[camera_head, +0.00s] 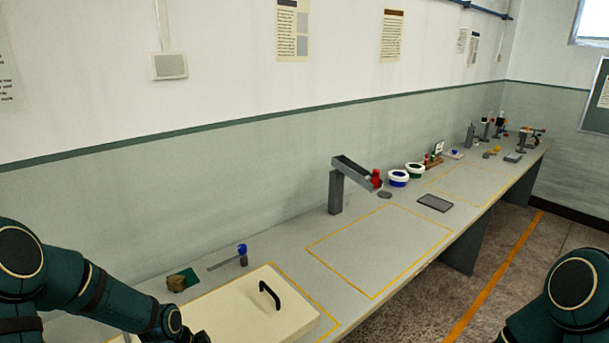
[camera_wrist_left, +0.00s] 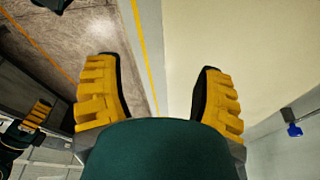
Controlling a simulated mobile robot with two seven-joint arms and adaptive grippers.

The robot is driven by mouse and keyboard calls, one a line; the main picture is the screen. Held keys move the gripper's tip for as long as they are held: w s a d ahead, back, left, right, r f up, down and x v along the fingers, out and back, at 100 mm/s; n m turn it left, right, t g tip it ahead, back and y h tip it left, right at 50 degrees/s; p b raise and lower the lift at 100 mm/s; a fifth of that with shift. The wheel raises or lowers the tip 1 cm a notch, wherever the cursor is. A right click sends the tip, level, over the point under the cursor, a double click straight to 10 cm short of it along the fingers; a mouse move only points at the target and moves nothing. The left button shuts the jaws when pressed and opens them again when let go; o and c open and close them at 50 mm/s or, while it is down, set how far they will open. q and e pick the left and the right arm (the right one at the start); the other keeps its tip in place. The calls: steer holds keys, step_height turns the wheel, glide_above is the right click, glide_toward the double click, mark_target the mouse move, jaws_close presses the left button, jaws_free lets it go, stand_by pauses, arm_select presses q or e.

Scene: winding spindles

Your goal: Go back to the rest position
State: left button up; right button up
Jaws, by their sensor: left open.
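My left arm (camera_head: 60,285) comes in at the lower left of the head view, over the near end of the bench (camera_head: 290,240). In the left wrist view my left gripper (camera_wrist_left: 158,68) has its two yellow ridged fingers spread wide, with nothing between them. My right arm (camera_head: 575,290) shows at the lower right of the head view, beyond the bench's front edge; its hand is out of that view. A yellow-fingered gripper, seemingly my right gripper (camera_wrist_left: 38,112), shows at the left of the left wrist view, too small to read its opening.
A cream panel with a black handle (camera_head: 268,294) lies on the near bench. Close by are a blue-topped peg (camera_head: 242,250) and a brown block (camera_head: 176,283). A grey post with an arm (camera_head: 336,190) stands mid-bench. The yellow-outlined area (camera_head: 380,250) is clear.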

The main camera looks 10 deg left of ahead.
arm_select(q)
steer(key=s+d+f+n, duration=0.2)
steer(key=s+d+n, duration=0.15)
steer(key=d, duration=0.35)
steer(key=s+d+f+n+h, duration=0.1)
steer(key=s+d+f+n, duration=0.2)
steer(key=d+n, duration=0.3)
steer(key=s+d+f+n, duration=0.2)
steer(key=s+d+n, duration=0.2)
steer(key=d, duration=0.4)
step_height(320, 180, down, 7)
steer(key=b, duration=0.7)
steer(key=shift+a+t+b, duration=0.15)
steer(key=shift+t+b, duration=0.15)
steer(key=shift+b, duration=0.05)
steer(key=shift+m, duration=0.25)
